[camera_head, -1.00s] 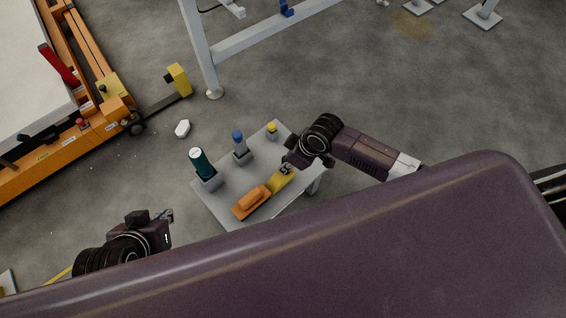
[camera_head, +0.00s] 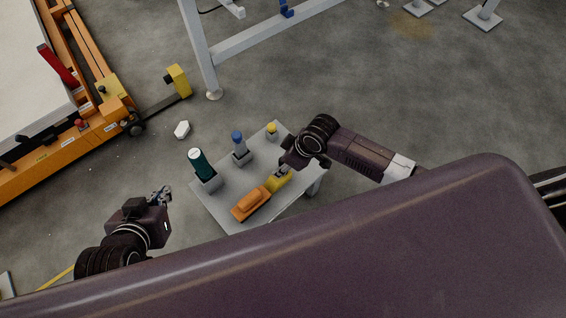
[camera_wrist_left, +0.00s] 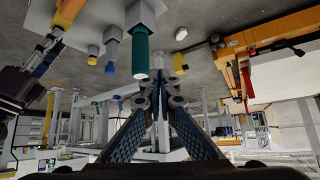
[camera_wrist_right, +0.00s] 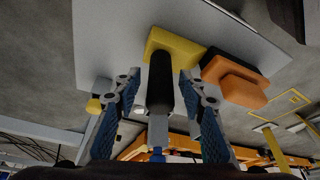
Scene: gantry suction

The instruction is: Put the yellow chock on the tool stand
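The yellow chock (camera_head: 277,184) lies on the grey tool stand (camera_head: 234,215), beside an orange block. In the right wrist view the chock (camera_wrist_right: 176,44) has a dark upright handle (camera_wrist_right: 160,85). My right gripper (camera_head: 283,170) is just above the chock, hiding part of it in the head view. Its fingers (camera_wrist_right: 157,88) stand either side of the handle, with a visible gap on both sides. My left gripper (camera_head: 160,194) is away from the stand, to its left.
The stand also holds an orange block (camera_head: 250,204), a green cylinder (camera_head: 201,163), a blue-topped piece (camera_head: 239,145) and a yellow-topped piece (camera_head: 271,129). An orange cart (camera_head: 60,140) and a grey frame leg (camera_head: 203,60) stand beyond. Floor to the right is clear.

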